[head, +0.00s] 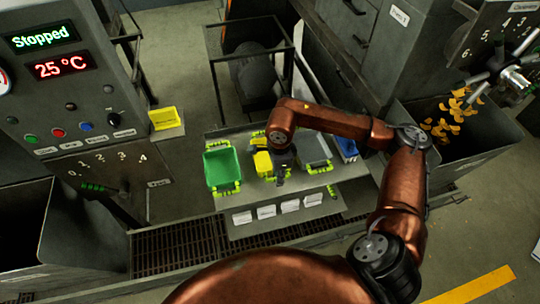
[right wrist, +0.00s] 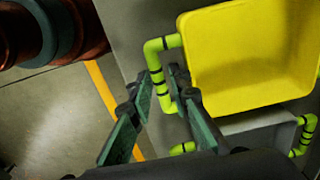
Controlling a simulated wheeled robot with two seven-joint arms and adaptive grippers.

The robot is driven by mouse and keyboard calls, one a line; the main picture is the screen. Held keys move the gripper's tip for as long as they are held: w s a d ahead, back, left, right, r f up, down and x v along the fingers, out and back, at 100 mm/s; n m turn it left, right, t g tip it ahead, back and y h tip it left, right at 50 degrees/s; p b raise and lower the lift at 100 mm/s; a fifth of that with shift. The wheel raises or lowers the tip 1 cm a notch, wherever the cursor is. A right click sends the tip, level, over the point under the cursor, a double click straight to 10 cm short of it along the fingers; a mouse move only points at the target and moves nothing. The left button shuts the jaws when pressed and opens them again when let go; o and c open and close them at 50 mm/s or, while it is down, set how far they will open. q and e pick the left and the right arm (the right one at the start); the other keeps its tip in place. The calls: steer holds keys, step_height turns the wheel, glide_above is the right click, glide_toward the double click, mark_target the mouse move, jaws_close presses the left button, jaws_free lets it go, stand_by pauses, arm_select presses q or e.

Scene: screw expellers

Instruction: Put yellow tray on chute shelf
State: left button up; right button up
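The yellow tray (head: 262,163) with lime-green handles sits on the grey table among other trays, partly covered by my right gripper (head: 283,165) in the head view. In the right wrist view the yellow tray (right wrist: 248,55) fills the upper right. My right gripper's (right wrist: 161,84) two fingers stand on either side of the tray's left handle, with a visible gap, so it looks open around the handle. I cannot tell for certain which surface is the chute shelf. A small grey ledge (head: 170,133) on the left holds a yellow object (head: 163,117). My left gripper is not in view.
White labels line the table's front. A control panel (head: 70,90) stands left, a bin with yellow chips (head: 445,125) right.

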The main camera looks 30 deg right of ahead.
steer(key=shift+f, duration=0.5)
jaws_close()
